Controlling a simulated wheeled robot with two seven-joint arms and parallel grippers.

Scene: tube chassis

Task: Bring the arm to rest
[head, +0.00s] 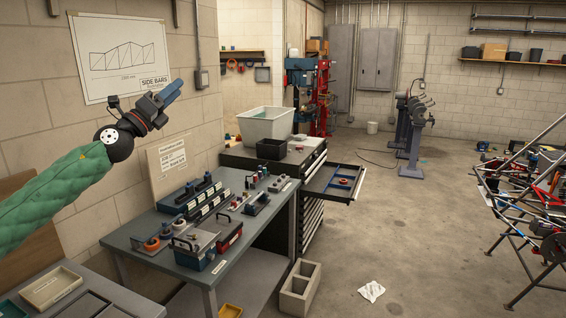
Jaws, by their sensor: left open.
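My left arm (52,195), in a green quilted sleeve, comes in from the left and reaches up to the right. My left gripper (175,90) is at its end, raised in the air in front of the block wall and the pinned drawing. Its blue-grey fingers point up and to the right. It is open and nothing shows between the fingers. It is well above the workbench (140,238) and touches nothing that I can see. My right gripper is not in view.
The workbench holds toolboxes and fixtures (200,245). A black cabinet (240,157) behind it has a drawer (338,183) pulled out. A concrete block (300,288) and a white rag (371,291) lie on the floor. A tube chassis (530,200) stands at the right.

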